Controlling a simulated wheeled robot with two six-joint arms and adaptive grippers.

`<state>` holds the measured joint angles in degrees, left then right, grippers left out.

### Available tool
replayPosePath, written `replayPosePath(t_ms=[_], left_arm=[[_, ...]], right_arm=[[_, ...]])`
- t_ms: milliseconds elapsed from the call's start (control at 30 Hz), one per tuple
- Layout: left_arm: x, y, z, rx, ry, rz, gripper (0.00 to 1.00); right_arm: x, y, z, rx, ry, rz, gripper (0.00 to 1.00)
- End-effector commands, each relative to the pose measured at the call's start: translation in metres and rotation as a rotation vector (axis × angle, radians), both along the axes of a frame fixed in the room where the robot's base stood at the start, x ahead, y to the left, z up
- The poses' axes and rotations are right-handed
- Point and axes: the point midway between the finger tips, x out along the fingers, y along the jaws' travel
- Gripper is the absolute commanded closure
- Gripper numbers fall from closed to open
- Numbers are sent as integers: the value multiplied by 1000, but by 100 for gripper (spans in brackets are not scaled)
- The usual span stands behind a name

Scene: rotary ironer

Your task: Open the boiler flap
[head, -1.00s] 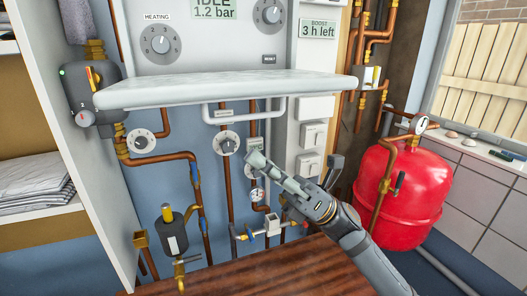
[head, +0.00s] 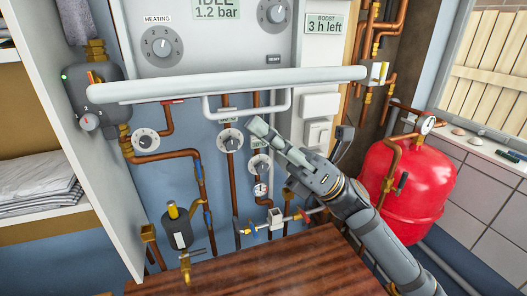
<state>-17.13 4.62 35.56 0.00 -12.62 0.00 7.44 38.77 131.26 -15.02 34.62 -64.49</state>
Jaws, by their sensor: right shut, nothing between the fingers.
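The boiler flap (head: 228,86) is a long white panel with rounded edges. It stands out from the boiler front toward me, roughly level and seen almost edge-on. The dials above it are exposed. A white bar handle (head: 247,116) shows just below it. My right gripper (head: 265,132) is shut and empty. It is below the flap, to the lower right of the handle, in front of the pipes and dials; I see no contact with the flap. My left gripper is not in view.
A grey pump unit (head: 92,107) stands near the flap's left end, beside a white cupboard side panel. Copper pipes with small dials and valves fill the wall below. A red tank (head: 425,190) stands at the right. A brown wooden top (head: 250,268) lies in front.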

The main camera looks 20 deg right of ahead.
Motion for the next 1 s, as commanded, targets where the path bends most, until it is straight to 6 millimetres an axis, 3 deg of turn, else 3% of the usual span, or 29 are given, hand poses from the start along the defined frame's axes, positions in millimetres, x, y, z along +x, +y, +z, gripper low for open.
replayPosePath(t_ms=[100, 233, 1000], left_arm=[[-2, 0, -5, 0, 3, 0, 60], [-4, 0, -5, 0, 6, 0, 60], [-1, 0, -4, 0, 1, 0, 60]], right_arm=[[-1, 0, 18, -1, -5, 0, 100], [0, 0, 26, 0, -1, 0, 100], [1, 0, 25, 2, 2, -1, 100]])
